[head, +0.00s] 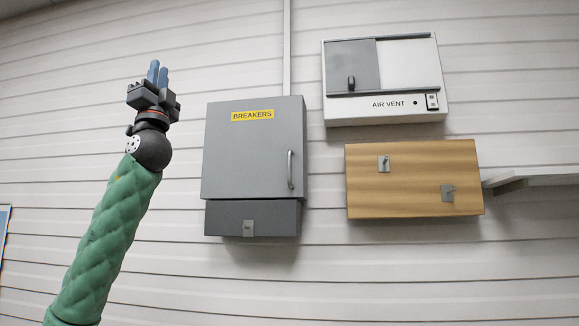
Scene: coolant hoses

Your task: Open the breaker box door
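The grey breaker box door (250,160), with a yellow BREAKERS label (252,115), is on the wall in the middle of the head view. It looks closed. Its upright metal handle (290,169) is near the door's right edge. My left gripper (158,70) is raised to the left of the box, clear of it, pointing up. Its two blue fingers are close together with nothing held between them. The handle is well to the right of and below the fingers. My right gripper is not in view.
Below the door is a darker grey section (270,219) with a small latch (248,228). To the right are a white AIR VENT unit (420,70) and a wooden panel (410,195) with two latches. A grey shelf (540,181) juts out at far right. A conduit (287,45) runs above the box.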

